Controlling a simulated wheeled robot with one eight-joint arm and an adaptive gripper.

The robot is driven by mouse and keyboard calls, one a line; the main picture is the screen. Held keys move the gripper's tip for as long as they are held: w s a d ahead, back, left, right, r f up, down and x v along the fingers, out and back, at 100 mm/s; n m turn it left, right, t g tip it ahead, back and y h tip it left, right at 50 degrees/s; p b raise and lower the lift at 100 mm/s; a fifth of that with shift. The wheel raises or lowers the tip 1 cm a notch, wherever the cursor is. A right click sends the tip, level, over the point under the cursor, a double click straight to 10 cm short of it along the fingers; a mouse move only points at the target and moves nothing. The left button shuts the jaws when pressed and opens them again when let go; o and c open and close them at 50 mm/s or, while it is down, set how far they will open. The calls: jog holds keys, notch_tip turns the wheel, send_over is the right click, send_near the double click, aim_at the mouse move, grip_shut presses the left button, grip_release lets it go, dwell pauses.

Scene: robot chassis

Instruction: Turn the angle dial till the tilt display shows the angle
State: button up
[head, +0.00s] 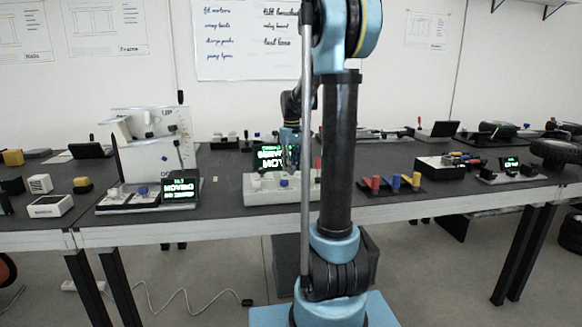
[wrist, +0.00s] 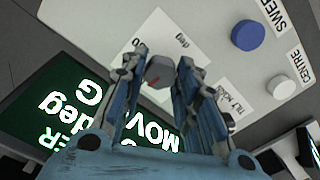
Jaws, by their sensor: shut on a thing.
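In the wrist view, a grey dial (wrist: 160,72) with a red mark sits on a white panel (wrist: 110,25), beside a printed "deg" label. My gripper (wrist: 158,66) has its two fingers on either side of this dial, shut on it. The display (wrist: 65,108) is dark with bright green-white text; it appears upside down, with "MOVING" and "deg" legible and the rest partly covered by my fingers. In the head view, my gripper (head: 290,165) is over the white control box (head: 258,195), with the display (head: 268,157) behind it. The dial is not distinguishable there.
A blue knob (wrist: 247,36) labelled "SWEEP" and a white knob (wrist: 281,88) labelled "CENTRE" share the panel. In the head view, a white device (head: 150,140) and another lit display (head: 180,190) stand left. Red, blue and yellow pieces (head: 394,182) stand right.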

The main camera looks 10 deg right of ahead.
jog(key=m, duration=1)
jog(key=shift+m, duration=0.4)
dwell(0.4)
jog(key=o, duration=1.1)
jog(key=shift+c, duration=0.2)
notch_tip(320, 180, up, 12)
